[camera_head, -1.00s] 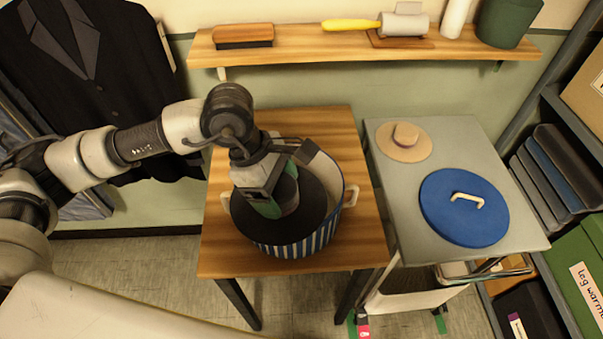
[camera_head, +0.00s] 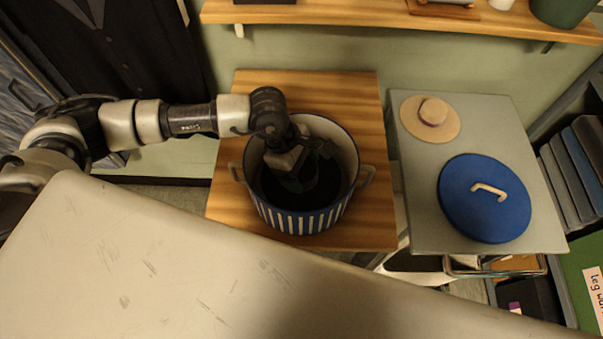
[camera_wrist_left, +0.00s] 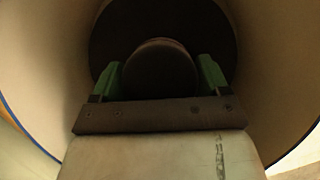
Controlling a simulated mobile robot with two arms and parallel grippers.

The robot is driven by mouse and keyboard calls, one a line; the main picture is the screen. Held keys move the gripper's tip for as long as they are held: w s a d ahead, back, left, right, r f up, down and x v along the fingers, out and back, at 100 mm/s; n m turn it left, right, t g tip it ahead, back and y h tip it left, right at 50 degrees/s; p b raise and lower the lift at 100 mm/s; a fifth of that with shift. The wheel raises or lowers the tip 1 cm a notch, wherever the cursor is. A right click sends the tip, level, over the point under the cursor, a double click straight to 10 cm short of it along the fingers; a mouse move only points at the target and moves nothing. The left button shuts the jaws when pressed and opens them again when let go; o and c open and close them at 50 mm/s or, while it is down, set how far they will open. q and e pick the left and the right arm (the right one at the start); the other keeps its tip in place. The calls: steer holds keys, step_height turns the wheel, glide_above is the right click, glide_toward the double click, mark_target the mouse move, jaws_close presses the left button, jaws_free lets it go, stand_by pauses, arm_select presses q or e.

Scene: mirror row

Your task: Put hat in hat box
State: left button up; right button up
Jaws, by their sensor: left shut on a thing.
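The hat box is a round tub with blue and white stripes (camera_head: 300,222), cream inside, with two side handles, standing open on the wooden table. My left gripper (camera_head: 298,183) reaches down inside it. It is shut on a black hat (camera_wrist_left: 160,68): in the left wrist view the green-padded fingers (camera_wrist_left: 158,78) sit on either side of the round crown, with the dark brim beyond. The box's pale inner wall (camera_wrist_left: 45,60) surrounds the hat there. In the head view the hat is dark and partly hidden by the gripper. Whether it touches the bottom I cannot tell. My right gripper is out of view.
The blue lid (camera_head: 470,215) with a pale handle lies on the grey side table (camera_head: 425,230), beside a straw hat (camera_head: 445,128). A wall shelf (camera_head: 340,14) runs behind. A dark suit jacket (camera_head: 130,50) hangs at left; shelving stands at right.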

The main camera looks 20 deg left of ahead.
mark_target(301, 178)
arm_select(q)
step_height(301, 178, down, 3)
steer(key=shift+s+f+p, duration=0.1)
steer(key=shift+p, duration=0.3)
steer(key=shift+f, duration=0.35)
steer(key=o, duration=0.5)
steer(key=shift+f, duration=0.1)
steer(key=o, duration=0.4)
steer(key=shift+r, duration=0.2)
